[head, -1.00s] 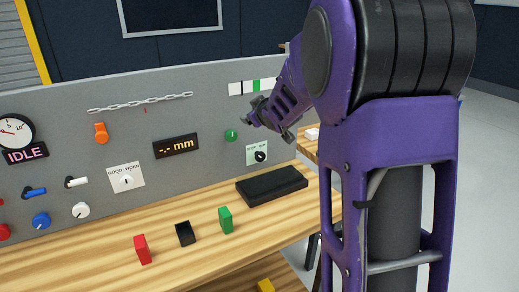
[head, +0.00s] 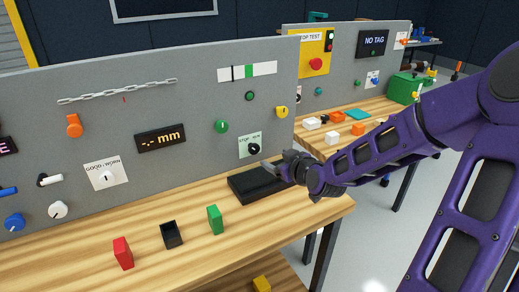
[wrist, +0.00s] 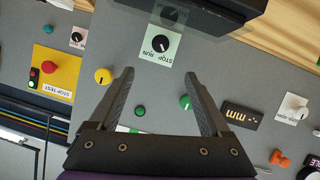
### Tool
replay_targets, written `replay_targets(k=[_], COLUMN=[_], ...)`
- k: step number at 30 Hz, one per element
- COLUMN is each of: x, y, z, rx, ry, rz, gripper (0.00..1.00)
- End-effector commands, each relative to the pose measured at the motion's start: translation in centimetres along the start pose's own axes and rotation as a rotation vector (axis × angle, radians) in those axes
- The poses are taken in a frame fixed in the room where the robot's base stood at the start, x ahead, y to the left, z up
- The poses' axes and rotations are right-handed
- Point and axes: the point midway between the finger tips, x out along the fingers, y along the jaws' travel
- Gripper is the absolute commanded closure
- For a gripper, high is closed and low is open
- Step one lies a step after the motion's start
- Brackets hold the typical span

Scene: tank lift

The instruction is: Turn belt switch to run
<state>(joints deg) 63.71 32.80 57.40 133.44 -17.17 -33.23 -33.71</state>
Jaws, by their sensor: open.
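The belt switch (head: 253,149) is a black rotary knob on a pale green plate (head: 242,151) marked STOP and RUN, low at the right end of the grey panel. It also shows in the wrist view (wrist: 162,43), where the picture is upside down. I cannot read its setting surely. My gripper (head: 268,168) is in front of the panel, just right of and below the knob in the head view. In the wrist view my gripper (wrist: 159,74) is open and empty, its fingers pointing toward the knob, which lies beyond the tips, apart from them.
A black belt block (head: 245,190) lies on the wooden bench below the knob. A green knob (head: 221,126) and a yellow knob (head: 281,112) are close by on the panel. Red (head: 123,253), black (head: 171,234) and green (head: 215,220) blocks stand at the bench front.

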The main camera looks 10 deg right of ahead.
Motion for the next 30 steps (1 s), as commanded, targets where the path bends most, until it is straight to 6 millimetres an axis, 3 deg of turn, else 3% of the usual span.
replay_targets(k=[5,21,30], x=[2.3,13.8,17.0], y=[-0.2,-0.1,0.0], z=[0.2,0.1,0.0], rx=[0.002,0.002,0.000], ry=[0.002,0.001,0.000], rz=[-0.003,-0.002,-0.001], gripper=[0.19,0.19,0.19])
